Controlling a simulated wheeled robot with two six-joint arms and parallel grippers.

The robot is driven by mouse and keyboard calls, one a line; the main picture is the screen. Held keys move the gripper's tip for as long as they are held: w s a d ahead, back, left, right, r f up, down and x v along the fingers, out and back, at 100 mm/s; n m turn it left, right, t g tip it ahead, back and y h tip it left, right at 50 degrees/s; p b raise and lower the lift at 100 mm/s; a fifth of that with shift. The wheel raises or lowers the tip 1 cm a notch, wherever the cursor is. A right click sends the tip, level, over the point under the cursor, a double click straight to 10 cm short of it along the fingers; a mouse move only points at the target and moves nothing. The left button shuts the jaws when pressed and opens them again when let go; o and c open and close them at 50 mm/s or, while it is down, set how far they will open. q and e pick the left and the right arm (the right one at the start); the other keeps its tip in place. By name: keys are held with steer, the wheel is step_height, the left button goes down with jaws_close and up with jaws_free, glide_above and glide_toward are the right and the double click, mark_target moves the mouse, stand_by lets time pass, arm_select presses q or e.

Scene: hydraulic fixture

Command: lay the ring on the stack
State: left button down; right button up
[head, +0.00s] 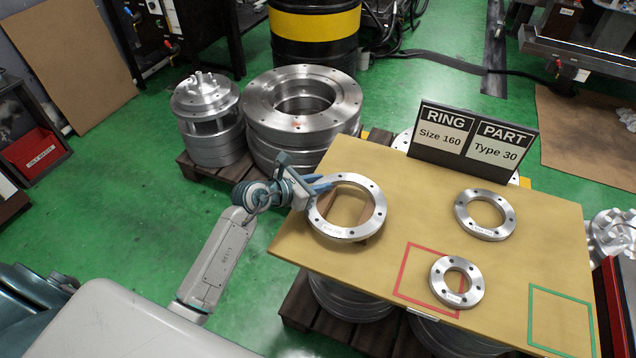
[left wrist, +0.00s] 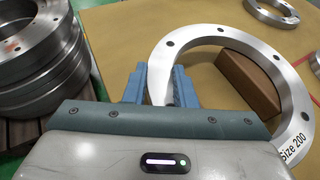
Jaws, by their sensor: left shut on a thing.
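A large silver flange ring (head: 379,207) with bolt holes is at the left end of the tan tabletop. My left gripper (head: 322,184) is shut on its left rim. In the left wrist view, the blue fingers (left wrist: 158,82) straddle the rim of the ring (left wrist: 188,48), which is marked "Size 200". A brown block (left wrist: 245,85) shows through and under the ring. I cannot tell whether the ring touches it. A medium ring (head: 510,220) and a small ring (head: 439,283) lie on the tabletop. A stack of thick metal rings (head: 260,127) stands behind, on a pallet. My right gripper is out of view.
A sign (head: 472,143) reading "Ring Size 160, Part Type 30" stands at the tabletop's back edge. The small ring overlaps a red square outline (head: 405,270). A green square outline (head: 560,290) at the right is empty.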

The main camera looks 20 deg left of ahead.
arm_select(q)
steer(key=c, duration=1.2)
jaws_free()
steer(key=shift+f, duration=0.1)
